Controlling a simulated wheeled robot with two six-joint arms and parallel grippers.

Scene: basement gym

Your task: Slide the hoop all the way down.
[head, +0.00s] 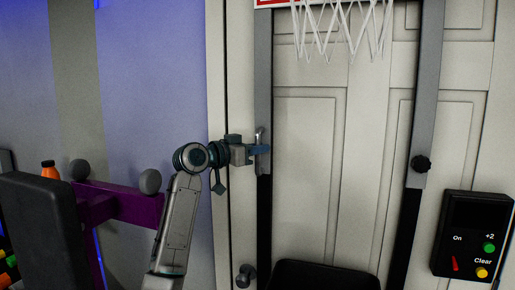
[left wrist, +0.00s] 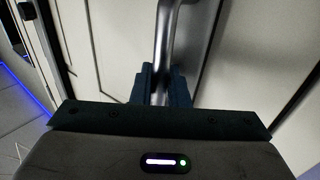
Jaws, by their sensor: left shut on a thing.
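The hoop's white net (head: 341,25) hangs at the top of the head view, with the lower edge of its board (head: 272,3) above it; the rim is mostly out of frame. Two grey posts (head: 428,80) carry it in front of a white door, meeting black lower sections (head: 264,225). My left gripper (head: 260,149) is at the left post, shut on a small silver handle (head: 259,133). In the left wrist view the handle is a bent metal bar (left wrist: 167,35) between the dark fingers (left wrist: 163,88). My right gripper is not in view.
A scoring box (head: 475,237) with buttons is at right. A dark padded bench (head: 40,230) with a purple frame (head: 125,203) and an orange bottle (head: 50,169) are at left. A door knob (head: 245,275) sits low.

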